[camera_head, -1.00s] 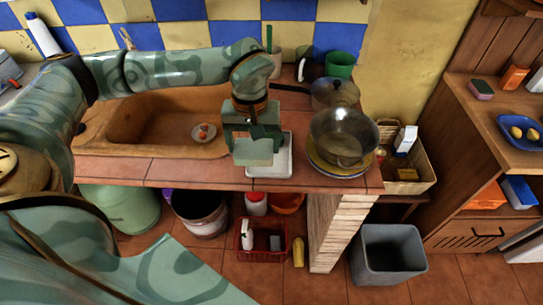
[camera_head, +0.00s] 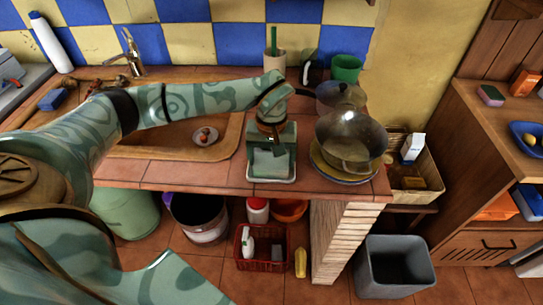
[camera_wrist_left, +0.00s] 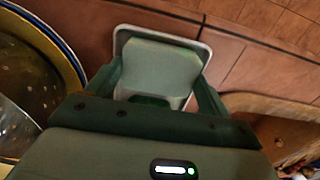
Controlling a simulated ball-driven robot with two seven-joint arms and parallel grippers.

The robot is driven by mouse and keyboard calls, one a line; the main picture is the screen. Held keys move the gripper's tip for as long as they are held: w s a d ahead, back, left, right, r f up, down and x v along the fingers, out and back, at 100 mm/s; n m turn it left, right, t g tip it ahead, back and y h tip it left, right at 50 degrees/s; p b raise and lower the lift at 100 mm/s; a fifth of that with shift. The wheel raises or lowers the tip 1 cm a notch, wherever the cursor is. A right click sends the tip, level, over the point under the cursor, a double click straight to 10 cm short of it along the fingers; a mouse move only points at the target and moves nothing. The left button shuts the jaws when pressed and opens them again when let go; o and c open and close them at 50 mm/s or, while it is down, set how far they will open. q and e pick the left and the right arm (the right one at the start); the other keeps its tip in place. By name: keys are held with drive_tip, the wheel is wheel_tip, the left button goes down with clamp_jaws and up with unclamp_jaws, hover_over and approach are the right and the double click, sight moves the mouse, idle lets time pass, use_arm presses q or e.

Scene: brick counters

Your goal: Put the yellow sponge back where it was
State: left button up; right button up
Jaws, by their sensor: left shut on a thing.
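My left gripper (camera_head: 270,160) points down over a small white dish (camera_head: 291,178) at the counter's front edge. It is shut on a pale green block (camera_wrist_left: 160,68), which shows between the fingers in the left wrist view. The block is over or in the dish; I cannot tell whether it touches it. The block does not look yellow. No clear yellow sponge shows; a yellow object (camera_head: 300,262) lies on the floor under the counter and a yellowish one (camera_head: 412,183) is in the wicker box, both unclear. My right gripper is not in view.
A blue sponge (camera_head: 53,99) lies behind the sink at left; a pink-and-green sponge (camera_head: 490,94) is on the right shelf. A grey bin (camera_head: 395,270) stands below.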

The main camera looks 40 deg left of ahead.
sight(271, 161)
use_arm(q)
drive_tip(key=o, duration=0.9)
drive_tip(key=shift+f, duration=0.1)
wheel_tip(271, 161, up, 12)
drive_tip(key=p, duration=0.3)
drive_tip(key=shift+r, duration=0.2)
